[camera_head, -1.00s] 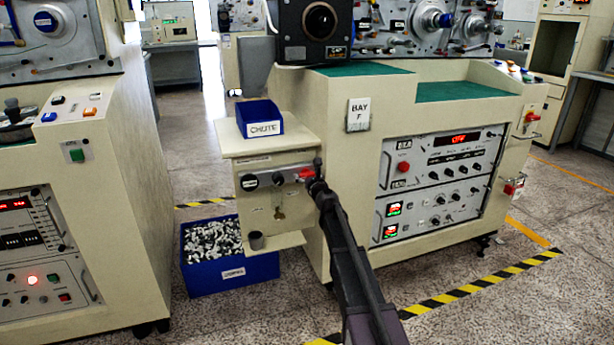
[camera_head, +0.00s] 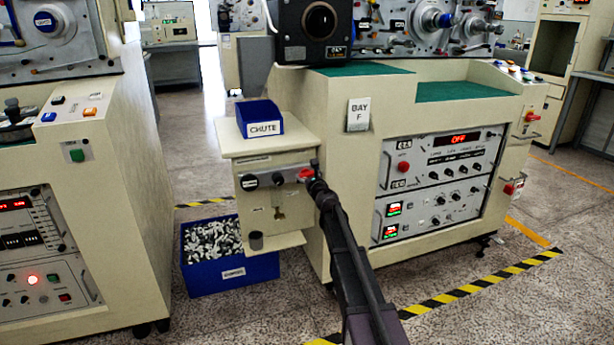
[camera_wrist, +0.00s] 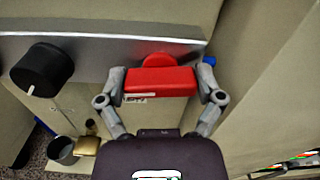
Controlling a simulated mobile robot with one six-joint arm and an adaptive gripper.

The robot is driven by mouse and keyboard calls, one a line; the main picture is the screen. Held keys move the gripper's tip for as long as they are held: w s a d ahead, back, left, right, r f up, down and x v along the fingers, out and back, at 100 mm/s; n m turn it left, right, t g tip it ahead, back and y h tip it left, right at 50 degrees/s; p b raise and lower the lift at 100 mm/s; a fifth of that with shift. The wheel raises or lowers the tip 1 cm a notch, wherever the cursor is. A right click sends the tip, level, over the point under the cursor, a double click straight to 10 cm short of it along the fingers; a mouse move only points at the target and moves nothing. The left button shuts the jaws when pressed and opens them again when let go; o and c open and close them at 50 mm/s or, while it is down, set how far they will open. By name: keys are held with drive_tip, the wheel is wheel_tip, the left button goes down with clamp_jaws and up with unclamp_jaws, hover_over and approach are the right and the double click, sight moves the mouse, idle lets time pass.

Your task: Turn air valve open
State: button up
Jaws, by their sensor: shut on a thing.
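The air valve has a red handle (camera_wrist: 160,84) on the grey metal panel; in the wrist view its bar lies crosswise, nearly level, in front of a round red hub. The handle also shows in the head view (camera_head: 306,173), partly covered by my arm. My gripper (camera_wrist: 160,88) is shut on the red handle, one finger at each end of the bar. In the head view my gripper is hard to make out at the panel's right end.
A black knob (camera_wrist: 42,69) sits left of the handle on the same panel. A brass padlock (camera_wrist: 87,146) and a grey cup (camera_wrist: 62,150) are below. A blue CHUTE bin (camera_head: 259,119) stands on top, and a blue crate of metal parts (camera_head: 230,272) is on the floor.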

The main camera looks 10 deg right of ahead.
drive_tip(key=n, duration=0.4)
drive_tip(key=shift+a, duration=0.15)
drive_tip(key=n, duration=0.4)
drive_tip(key=shift+f+n, duration=0.1)
drive_tip(key=shift+n, duration=0.2)
drive_tip(key=n, duration=0.4)
drive_tip(key=shift+a+n, duration=0.1)
drive_tip(key=shift+n, duration=0.2)
drive_tip(key=shift+f+n, duration=0.1)
drive_tip(key=shift+n, duration=1.5)
drive_tip(key=o, duration=0.9)
drive_tip(key=shift+c, duration=0.2)
drive_tip(key=shift+s, duration=0.2)
drive_tip(key=s+d, duration=0.2)
drive_tip(key=s, duration=0.9)
drive_tip(key=shift+s+d, duration=0.25)
drive_tip(key=shift+d, duration=0.05)
